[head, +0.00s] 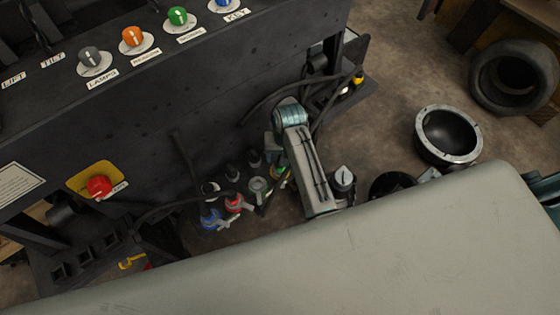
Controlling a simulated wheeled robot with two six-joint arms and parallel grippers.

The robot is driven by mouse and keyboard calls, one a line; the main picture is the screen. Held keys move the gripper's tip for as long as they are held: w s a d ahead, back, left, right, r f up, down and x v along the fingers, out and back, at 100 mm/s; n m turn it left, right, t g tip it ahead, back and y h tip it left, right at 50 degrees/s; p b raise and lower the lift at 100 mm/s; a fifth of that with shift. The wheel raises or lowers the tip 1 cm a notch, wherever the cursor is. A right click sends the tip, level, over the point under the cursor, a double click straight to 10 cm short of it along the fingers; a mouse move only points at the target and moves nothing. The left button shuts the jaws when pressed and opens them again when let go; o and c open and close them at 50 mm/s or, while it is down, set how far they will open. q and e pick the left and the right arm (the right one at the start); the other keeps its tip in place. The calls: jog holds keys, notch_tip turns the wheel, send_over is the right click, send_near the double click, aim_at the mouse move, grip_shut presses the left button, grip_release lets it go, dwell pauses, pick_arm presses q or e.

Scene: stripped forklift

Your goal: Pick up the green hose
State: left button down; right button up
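A small green and yellow piece (281,177) shows low beside the black panel, partly covered by an arm of mine. It may belong to the green hose; I cannot make out a whole green hose. Close to its left are a red-collared fitting (236,203), a blue-collared fitting (211,220) and a pale round fitting (258,188). My grey arm with a teal joint reaches up through the middle. Neither gripper's fingers can be made out, so I see no grip on anything.
A black panel carries coloured knobs (133,36) and a red button (99,186) on yellow. Black cables (262,105) hang at its right end. A broad grey surface (330,258) fills the foreground and hides the floor. A dark bowl (448,135) and tyre (482,85) lie right.

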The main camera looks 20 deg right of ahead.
jog(key=shift+a+f, duration=0.1)
jog(key=shift+f, duration=1)
grip_shut()
pick_arm(q)
jog(key=shift+r, duration=0.4)
pick_arm(e)
jog(key=shift+w+r, duration=0.1)
jog(key=shift+r, duration=0.05)
